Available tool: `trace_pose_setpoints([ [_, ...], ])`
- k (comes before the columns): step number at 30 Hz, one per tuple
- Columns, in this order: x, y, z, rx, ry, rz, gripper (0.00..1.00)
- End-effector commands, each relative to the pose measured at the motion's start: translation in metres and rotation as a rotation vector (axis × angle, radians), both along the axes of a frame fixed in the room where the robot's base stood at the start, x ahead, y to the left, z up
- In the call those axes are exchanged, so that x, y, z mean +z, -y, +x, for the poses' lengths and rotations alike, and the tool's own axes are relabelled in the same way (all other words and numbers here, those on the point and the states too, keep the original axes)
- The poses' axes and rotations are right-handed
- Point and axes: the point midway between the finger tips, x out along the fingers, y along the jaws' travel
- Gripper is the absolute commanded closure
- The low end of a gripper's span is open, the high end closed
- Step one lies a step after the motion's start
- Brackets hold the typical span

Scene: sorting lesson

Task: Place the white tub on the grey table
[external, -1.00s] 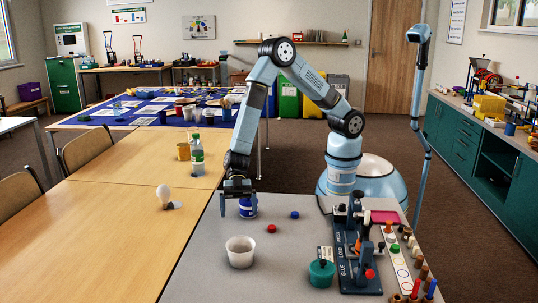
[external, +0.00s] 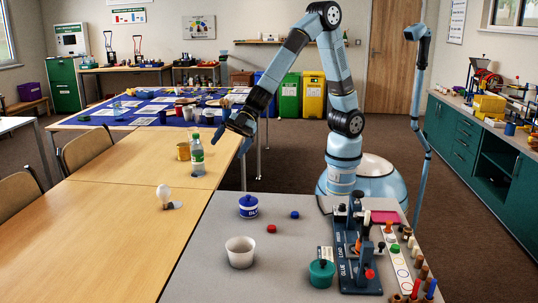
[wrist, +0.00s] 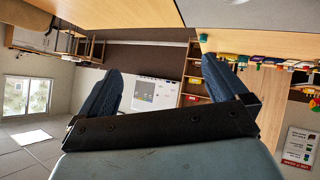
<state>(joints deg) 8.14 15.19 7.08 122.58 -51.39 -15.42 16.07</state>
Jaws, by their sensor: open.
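The white tub (external: 240,252) stands upright on the grey table (external: 205,265), near its left side, and looks empty. My gripper (external: 233,139) is raised well above and behind the tub, near the far end of the wooden table. In the wrist view the two dark fingers of my gripper (wrist: 162,90) are spread apart with nothing between them. The wrist view looks across the room, and the tub cannot be made out there.
A blue lidded pot (external: 248,207), a red ball (external: 272,229) and a blue ball (external: 295,215) lie behind the tub. A teal pot (external: 321,273) and a press-like device (external: 352,240) stand to its right. A bottle (external: 197,156) stands on the wooden table (external: 110,235).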

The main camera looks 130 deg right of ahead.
Motion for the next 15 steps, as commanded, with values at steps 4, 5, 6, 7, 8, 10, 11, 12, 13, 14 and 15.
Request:
trace_pose_setpoints([
  [4, 0.042, 0.018, -0.032, -0.115, -0.007, -0.040, 0.00],
  [5, 0.048, 0.021, -0.040, -0.137, -0.011, -0.046, 0.00],
  [6, 0.057, 0.026, -0.050, -0.167, -0.016, -0.052, 0.00],
  [7, 0.064, 0.029, -0.057, -0.190, -0.022, -0.056, 0.00],
  [8, 0.070, 0.031, -0.066, -0.211, -0.028, -0.059, 0.00],
  [10, 0.083, 0.038, -0.086, -0.260, -0.042, -0.064, 0.00],
  [11, 0.088, 0.040, -0.095, -0.281, -0.050, -0.065, 0.00],
  [12, 0.095, 0.044, -0.107, -0.307, -0.060, -0.065, 0.00],
  [13, 0.099, 0.046, -0.117, -0.327, -0.069, -0.064, 0.00],
  [14, 0.104, 0.048, -0.126, -0.345, -0.076, -0.062, 0.00],
  [15, 0.110, 0.050, -0.140, -0.370, -0.089, -0.058, 0.00],
])
